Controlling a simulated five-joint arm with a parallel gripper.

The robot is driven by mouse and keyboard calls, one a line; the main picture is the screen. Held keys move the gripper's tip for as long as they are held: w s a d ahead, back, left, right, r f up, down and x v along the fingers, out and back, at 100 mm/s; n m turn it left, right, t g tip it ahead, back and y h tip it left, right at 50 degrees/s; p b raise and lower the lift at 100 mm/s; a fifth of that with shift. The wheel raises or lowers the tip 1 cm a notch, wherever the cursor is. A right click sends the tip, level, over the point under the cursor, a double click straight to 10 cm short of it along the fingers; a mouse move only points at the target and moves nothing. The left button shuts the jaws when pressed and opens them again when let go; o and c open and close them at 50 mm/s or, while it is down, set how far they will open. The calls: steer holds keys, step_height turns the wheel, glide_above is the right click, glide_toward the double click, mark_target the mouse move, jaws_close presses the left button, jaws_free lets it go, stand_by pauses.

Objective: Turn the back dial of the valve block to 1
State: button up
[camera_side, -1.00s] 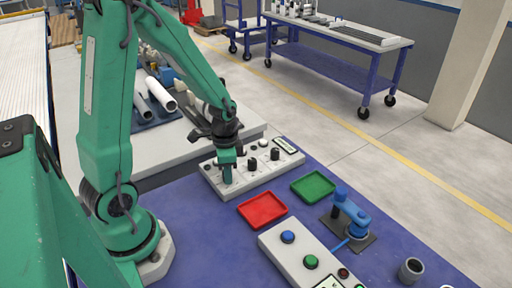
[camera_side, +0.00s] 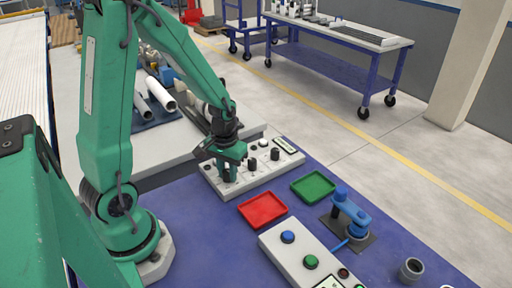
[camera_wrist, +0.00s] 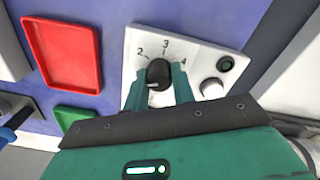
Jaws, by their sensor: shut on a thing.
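The valve block (camera_side: 285,162) is a pale slab on the blue table, with black dials and round buttons. My gripper (camera_side: 229,175) points down at its left end in the side view. In the wrist view my gripper (camera_wrist: 159,88) has its green fingers on both sides of a black dial (camera_wrist: 158,72) and is shut on it. The numbers 2, 3 and 4 show around this dial; no 1 is visible. A light mark shows on the dial's lower left part. Two other dials, a middle one (camera_side: 252,164) and a right one (camera_side: 275,154), stand free.
A red tray (camera_side: 262,208) and a green tray (camera_side: 313,185) lie in front of the block. A blue clamp-like fixture (camera_side: 348,215), a button panel (camera_side: 296,251) and a grey ring (camera_side: 411,269) are nearer the camera. Pipes (camera_side: 158,92) lie behind.

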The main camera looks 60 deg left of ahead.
mark_target(227, 170)
steer(key=shift+n, duration=0.7)
steer(key=o, duration=1)
steer(key=shift+r, duration=0.15)
steer(key=shift+r, duration=3.8)
